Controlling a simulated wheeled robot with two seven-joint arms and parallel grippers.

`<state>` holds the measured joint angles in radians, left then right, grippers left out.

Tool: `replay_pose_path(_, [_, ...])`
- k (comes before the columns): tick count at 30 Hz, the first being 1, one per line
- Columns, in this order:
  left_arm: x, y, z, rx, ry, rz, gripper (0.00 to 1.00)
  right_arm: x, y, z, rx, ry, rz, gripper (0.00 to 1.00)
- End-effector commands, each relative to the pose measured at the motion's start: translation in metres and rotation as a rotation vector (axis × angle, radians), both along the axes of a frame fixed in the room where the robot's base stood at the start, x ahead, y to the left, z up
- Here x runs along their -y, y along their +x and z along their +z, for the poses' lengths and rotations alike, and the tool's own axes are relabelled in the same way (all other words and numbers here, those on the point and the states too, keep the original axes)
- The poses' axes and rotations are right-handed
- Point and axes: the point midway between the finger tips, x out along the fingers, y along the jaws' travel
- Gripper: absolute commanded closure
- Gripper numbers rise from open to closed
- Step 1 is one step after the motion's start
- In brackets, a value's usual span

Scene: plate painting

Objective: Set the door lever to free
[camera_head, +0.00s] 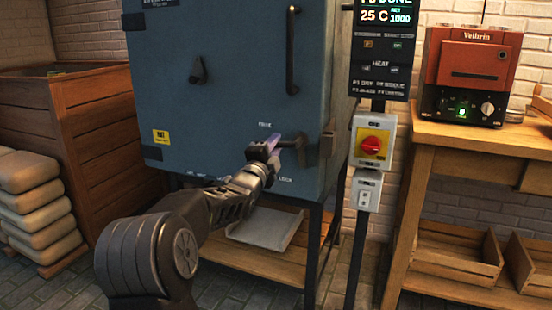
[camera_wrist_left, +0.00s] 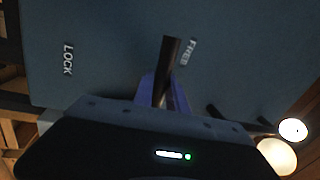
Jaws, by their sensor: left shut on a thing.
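The door lever (camera_head: 295,143) is a dark bar on the right side of the blue-grey kiln door (camera_head: 225,110). It reaches left from its mount at the door's right edge, roughly level. The FREE mark (camera_head: 265,125) is above its end and the LOCK mark (camera_head: 285,181) is below. My left gripper (camera_head: 273,152) is shut on the lever near its free end. In the left wrist view, the lever (camera_wrist_left: 169,60) stands between the purple fingers (camera_wrist_left: 162,95), close beside the FREE mark (camera_wrist_left: 188,52) and well away from the LOCK mark (camera_wrist_left: 68,60). My right gripper is out of view.
A vertical door handle (camera_head: 292,50) and a small dark knob (camera_head: 198,72) are higher on the door. A post with a red switch (camera_head: 372,147) stands to the right, beside a wooden table (camera_head: 475,138). A wooden crate (camera_head: 95,120) is at left.

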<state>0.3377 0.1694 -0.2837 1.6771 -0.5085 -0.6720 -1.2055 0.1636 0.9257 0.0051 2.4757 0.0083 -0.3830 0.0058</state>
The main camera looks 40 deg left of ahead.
Motion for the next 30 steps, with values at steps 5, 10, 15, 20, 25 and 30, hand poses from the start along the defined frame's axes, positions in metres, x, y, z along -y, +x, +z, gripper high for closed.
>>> replay_pose_path(5, [0.0, 0.0, 0.004, -0.031, 0.088, 0.0, 1.0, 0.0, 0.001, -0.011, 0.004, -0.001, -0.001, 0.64])
replay_pose_path(10, [0.001, 0.0, 0.008, -0.046, 0.132, 0.0, 1.0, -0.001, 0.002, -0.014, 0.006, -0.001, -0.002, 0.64])
replay_pose_path(15, [0.001, 0.0, 0.01, -0.051, 0.146, 0.0, 1.0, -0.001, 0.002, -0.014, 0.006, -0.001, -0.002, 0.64])
replay_pose_path(20, [0.001, 0.0, 0.01, -0.051, 0.147, -0.001, 1.0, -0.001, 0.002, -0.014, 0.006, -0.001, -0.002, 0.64])
replay_pose_path(25, [0.001, 0.001, 0.01, -0.05, 0.147, -0.001, 0.79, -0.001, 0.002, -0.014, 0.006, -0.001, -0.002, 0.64])
replay_pose_path(30, [0.001, 0.001, 0.01, -0.05, 0.146, -0.001, 0.65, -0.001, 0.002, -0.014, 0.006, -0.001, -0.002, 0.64])
